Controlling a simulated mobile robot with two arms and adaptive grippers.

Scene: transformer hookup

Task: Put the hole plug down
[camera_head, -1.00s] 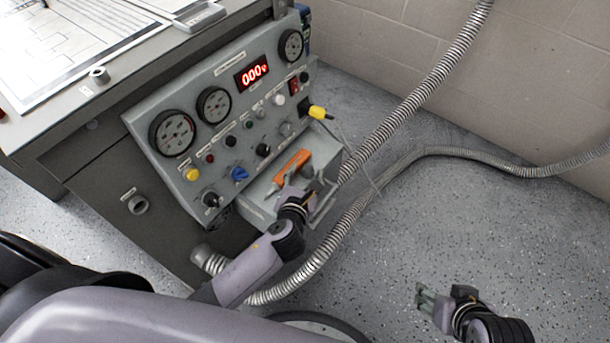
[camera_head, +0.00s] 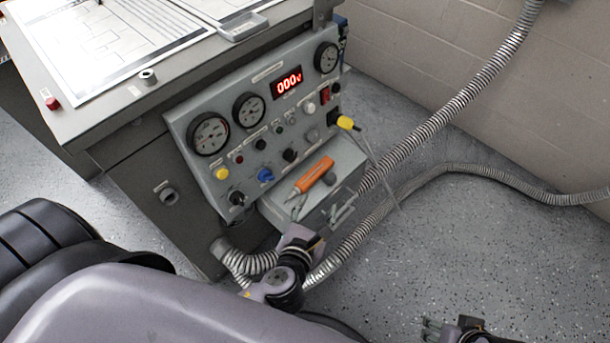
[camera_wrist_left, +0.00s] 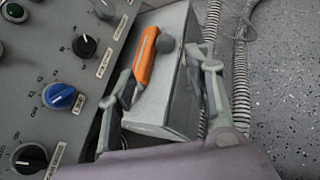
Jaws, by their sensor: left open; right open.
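A small dark grey rounded piece, which looks like the hole plug (camera_head: 330,178), lies on top of the grey box below the control panel, at the far end of the orange tool (camera_head: 315,173). In the left wrist view the grey piece (camera_wrist_left: 165,43) sits against or right beside the orange tool (camera_wrist_left: 146,56); I cannot tell whether they touch. My left gripper (camera_head: 322,209) is open and empty at the near side of the box; its fingers (camera_wrist_left: 168,76) are spread over the box in the wrist view. My right gripper (camera_head: 434,328) is open over the floor, partly cut off.
The grey box (camera_head: 285,208) juts out under the panel (camera_head: 226,170) with its knobs and gauges. Ribbed hoses (camera_head: 425,128) run close to the box. Open floor (camera_head: 490,240) lies to the right.

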